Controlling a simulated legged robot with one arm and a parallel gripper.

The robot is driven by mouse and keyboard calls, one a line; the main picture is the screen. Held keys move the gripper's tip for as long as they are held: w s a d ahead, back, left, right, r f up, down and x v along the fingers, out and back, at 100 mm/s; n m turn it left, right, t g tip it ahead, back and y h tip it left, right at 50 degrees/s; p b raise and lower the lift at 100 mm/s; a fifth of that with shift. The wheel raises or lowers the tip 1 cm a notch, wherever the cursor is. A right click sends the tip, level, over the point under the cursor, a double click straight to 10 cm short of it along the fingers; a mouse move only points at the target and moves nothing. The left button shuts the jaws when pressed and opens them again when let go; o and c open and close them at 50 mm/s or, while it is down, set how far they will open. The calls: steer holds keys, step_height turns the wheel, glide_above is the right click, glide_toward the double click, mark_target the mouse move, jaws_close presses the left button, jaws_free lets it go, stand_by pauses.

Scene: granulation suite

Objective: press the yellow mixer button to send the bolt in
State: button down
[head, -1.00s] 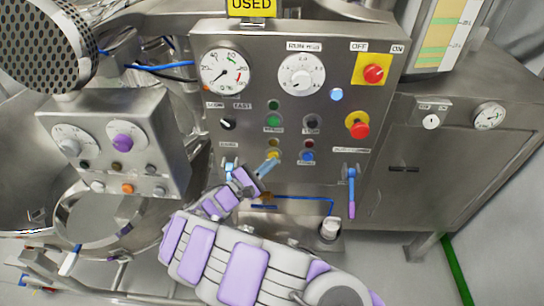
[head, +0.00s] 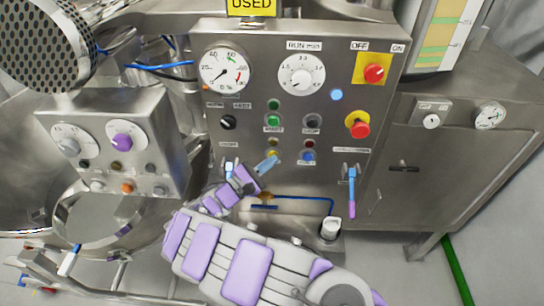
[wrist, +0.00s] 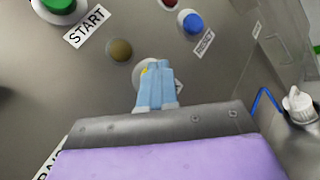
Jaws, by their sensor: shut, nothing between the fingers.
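The yellow mixer button (head: 273,154) is on the lower part of the steel control panel (head: 330,185), below the green START button (head: 273,121). My gripper (head: 274,158) is shut and empty, its pale blue fingertips right at the yellow button. In the wrist view the fingertips (wrist: 155,66) cover most of the yellow button (wrist: 145,68), and only a sliver of yellow shows at their left edge. I cannot tell whether they touch it or whether it is pushed in. No bolt can be made out.
Close by are a dark amber lamp (wrist: 121,50) and a blue button (wrist: 192,23). A red knob (head: 358,125) on yellow and a blue-purple lever (head: 352,185) are to the right. A white-capped bottle (head: 331,228) stands below the panel.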

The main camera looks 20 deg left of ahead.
steer(key=shift+s, duration=0.1)
steer(key=shift+s+d+p, duration=0.2)
steer(key=shift+s+p, duration=0.1)
steer(key=shift+s, duration=0.45)
steer(key=shift+s+d+p, duration=0.2)
steer(key=shift+s+p, duration=0.2)
steer(key=shift+s, duration=0.4)
steer(key=shift+s+d+p, duration=0.2)
steer(key=shift+s+p, duration=0.2)
steer(key=shift+s, duration=0.4)
steer(key=shift+s+d+p, duration=0.2)
steer(key=shift+s+p, duration=0.2)
steer(key=shift+s, duration=0.4)
stand_by(0.5)
